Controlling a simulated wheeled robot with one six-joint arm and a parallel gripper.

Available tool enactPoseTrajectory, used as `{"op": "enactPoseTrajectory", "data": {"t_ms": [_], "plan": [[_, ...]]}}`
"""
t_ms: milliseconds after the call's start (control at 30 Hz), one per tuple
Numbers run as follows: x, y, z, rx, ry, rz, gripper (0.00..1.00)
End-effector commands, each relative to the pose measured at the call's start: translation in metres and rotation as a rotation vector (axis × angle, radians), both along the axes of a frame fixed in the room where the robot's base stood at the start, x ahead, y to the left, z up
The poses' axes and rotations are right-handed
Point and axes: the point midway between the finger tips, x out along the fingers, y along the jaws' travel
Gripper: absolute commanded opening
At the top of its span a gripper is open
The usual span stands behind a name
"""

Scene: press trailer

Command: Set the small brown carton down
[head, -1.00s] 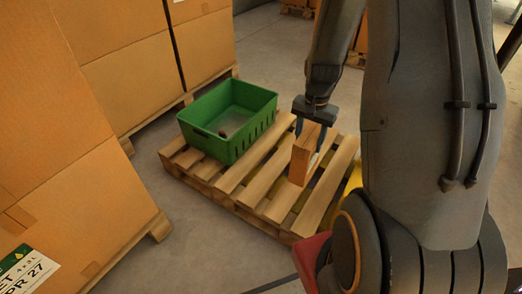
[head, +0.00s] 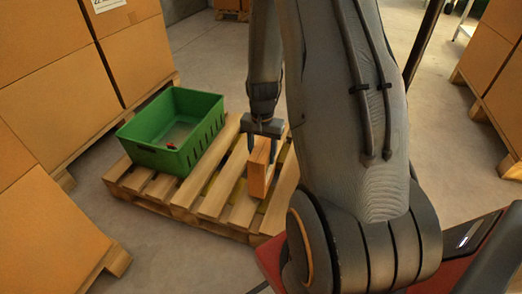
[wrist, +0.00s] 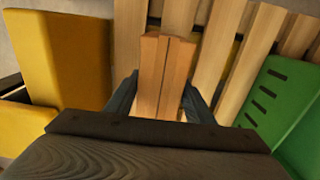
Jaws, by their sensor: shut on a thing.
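The small brown carton (head: 260,167) is upright at the right part of a wooden pallet (head: 215,196) in the head view. My gripper (head: 264,147) comes down on it from above and is shut on it, one finger on each side. In the wrist view the carton (wrist: 164,75) stands between my two fingers (wrist: 158,100), with its taped seam facing the camera. The carton is at or just above the slats; I cannot tell whether it touches them.
A green crate (head: 143,153) with a small red item (head: 170,146) inside stands on the pallet's left part. Large carton stacks (head: 60,85) stand at the left and more at the right (head: 490,70). A yellow object (wrist: 75,55) is beside the pallet in the wrist view.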

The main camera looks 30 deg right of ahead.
Motion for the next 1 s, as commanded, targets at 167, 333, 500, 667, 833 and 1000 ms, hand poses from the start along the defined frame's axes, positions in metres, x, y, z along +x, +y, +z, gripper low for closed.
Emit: {"op": "enactPoseTrajectory", "data": {"t_ms": [167, 333, 500, 667, 833, 1000], "plan": [[0.001, 0.0, -0.023, 0.0, 0.0, 0.0, 0.0], [0.001, 0.0, -0.023, 0.0, -0.001, 0.0, 0.0], [0.001, 0.0, -0.024, 0.0, -0.001, 0.0, 0.0], [0.0, 0.0, -0.026, 0.0, 0.0, 0.0, 0.62], [0.0, 0.0, -0.026, 0.0, 0.0, 0.0, 0.67], [0.0, 0.0, -0.025, 0.0, 0.0, 0.0, 0.67]]}}
